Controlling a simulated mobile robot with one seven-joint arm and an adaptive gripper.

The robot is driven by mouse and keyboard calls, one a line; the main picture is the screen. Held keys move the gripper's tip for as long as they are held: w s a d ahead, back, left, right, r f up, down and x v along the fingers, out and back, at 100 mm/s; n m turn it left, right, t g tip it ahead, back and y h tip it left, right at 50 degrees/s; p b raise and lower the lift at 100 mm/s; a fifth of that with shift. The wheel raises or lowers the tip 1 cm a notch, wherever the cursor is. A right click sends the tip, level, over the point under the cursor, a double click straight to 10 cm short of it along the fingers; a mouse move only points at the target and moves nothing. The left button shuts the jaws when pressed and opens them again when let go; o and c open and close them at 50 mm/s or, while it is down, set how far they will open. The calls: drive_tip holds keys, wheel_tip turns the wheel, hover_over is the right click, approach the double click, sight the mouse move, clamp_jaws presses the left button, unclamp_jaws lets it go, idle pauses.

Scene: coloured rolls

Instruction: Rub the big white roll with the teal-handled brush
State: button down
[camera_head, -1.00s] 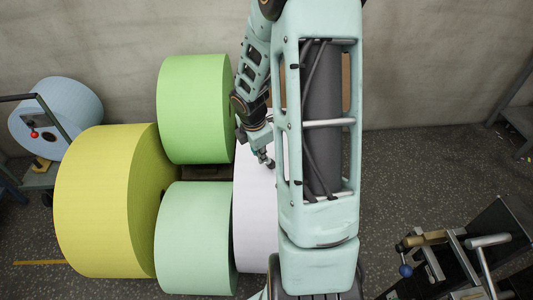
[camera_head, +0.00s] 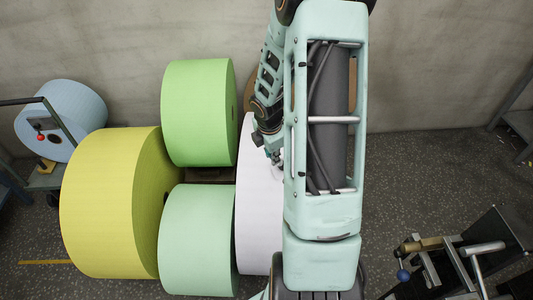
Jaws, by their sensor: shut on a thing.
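The big white roll (camera_head: 258,220) stands right of the mint green roll. My arm covers its right side, so only its left part and upper edge show. My gripper (camera_head: 276,157) is in front of the upper part of the white roll, close to its surface. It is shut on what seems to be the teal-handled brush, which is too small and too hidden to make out. I cannot tell whether the brush touches the roll.
A yellow roll (camera_head: 105,205), a bright green roll (camera_head: 197,113) and a mint green roll (camera_head: 196,240) crowd the left. A pale blue roll (camera_head: 75,112) lies by a cart at far left. A metal-framed machine (camera_head: 450,262) stands at lower right. Floor (camera_head: 420,185) between is clear.

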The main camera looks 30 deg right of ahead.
drive_tip(key=d, duration=0.1)
drive_tip(key=s+d+p, duration=0.1)
drive_tip(key=d+p, duration=0.1)
drive_tip(key=shift+s+d, duration=0.3)
drive_tip(key=shift+r, duration=0.1)
drive_tip(key=p+v, duration=0.2)
drive_tip(key=v, duration=0.1)
drive_tip(key=s+p+v, duration=0.1)
drive_tip(key=p+v, duration=0.1)
drive_tip(key=shift+s+a+r+p, duration=0.1)
drive_tip(key=shift+r+p, duration=0.15)
drive_tip(key=shift+p, duration=0.15)
idle(0.3)
